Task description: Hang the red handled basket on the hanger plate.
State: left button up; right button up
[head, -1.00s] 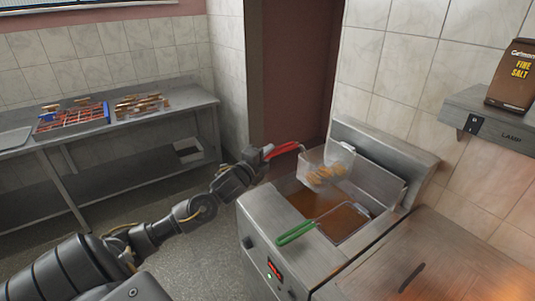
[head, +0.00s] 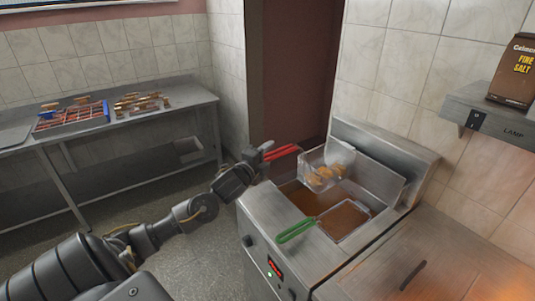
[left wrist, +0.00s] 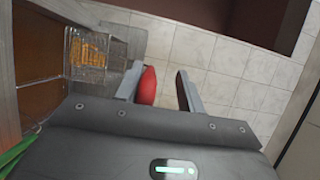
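The red handled basket (head: 318,178), wire mesh with golden-brown food inside, is above the oil at the fryer's back left. Its red handle (head: 285,152) points left toward my left gripper (head: 264,153). The basket's far side is at the metal hanger plate (head: 376,176) at the back of the fryer; I cannot tell whether it is hooked on. In the left wrist view, my left gripper (left wrist: 158,88) has its fingers apart. The red handle (left wrist: 147,87) lies beside the left finger, with a gap to the right one. The basket (left wrist: 88,50) shows at upper left. My right gripper is not visible.
A green handled basket (head: 345,220) sits low in the oil, its handle (head: 296,230) over the front edge. A table (head: 150,118) stands at left.

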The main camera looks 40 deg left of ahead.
pick_arm(q)
jog(key=s+d+b, duration=0.1)
jog(key=s+b, duration=0.3)
jog(key=s, duration=0.6)
jog(key=shift+s, duration=0.4)
jog(key=shift+d, duration=0.1)
